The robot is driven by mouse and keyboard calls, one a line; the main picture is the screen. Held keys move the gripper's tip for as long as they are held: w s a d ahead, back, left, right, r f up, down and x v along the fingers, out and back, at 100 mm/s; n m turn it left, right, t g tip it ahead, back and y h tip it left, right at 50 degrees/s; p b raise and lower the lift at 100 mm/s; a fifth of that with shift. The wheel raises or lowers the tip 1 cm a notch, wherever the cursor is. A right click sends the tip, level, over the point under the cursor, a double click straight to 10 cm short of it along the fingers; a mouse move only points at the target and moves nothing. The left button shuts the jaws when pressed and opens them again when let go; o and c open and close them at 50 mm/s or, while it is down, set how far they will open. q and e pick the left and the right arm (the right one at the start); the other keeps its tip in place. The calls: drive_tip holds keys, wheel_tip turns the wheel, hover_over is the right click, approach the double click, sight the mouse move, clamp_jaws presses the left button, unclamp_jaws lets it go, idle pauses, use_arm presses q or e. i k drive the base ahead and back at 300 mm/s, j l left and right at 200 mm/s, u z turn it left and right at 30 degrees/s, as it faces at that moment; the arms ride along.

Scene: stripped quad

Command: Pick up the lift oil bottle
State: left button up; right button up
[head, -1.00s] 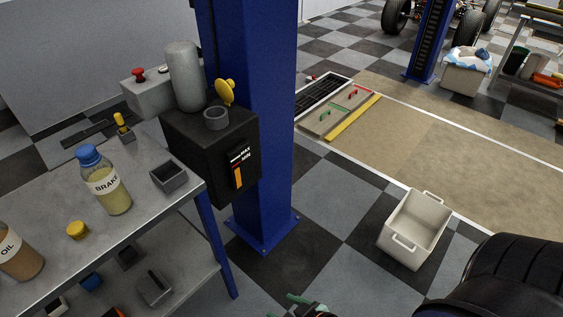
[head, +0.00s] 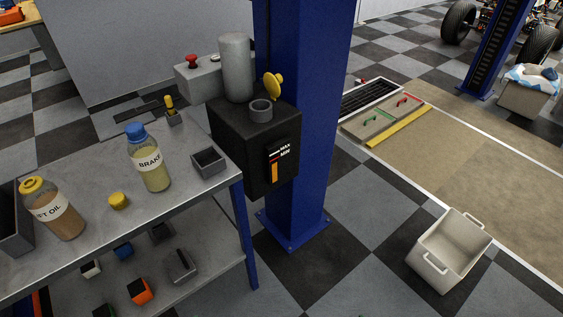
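The lift oil bottle (head: 62,220) stands upright on the metal workbench at the left of the head view. It is clear with brown oil, a yellow cap and a white label whose visible letters end in "T OIL". A brake fluid bottle (head: 150,160) with a blue cap and pale yellow fluid stands behind it and to the right. Neither of my grippers is clearly visible in the view now.
The workbench (head: 95,163) also holds a loose yellow cap (head: 119,201), a small grey box (head: 209,164) and a grey bin (head: 12,225) at the left edge. Its lower shelf holds several small items. A blue post (head: 300,120) with a black tank (head: 240,150) stands right of the bench. A white crate (head: 450,250) is on the floor.

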sight(40, 196)
drive_tip(key=u, duration=1.6)
drive_tip(key=j+z, duration=0.3)
drive_tip(key=j, duration=1.45)
drive_tip(key=i, duration=0.1)
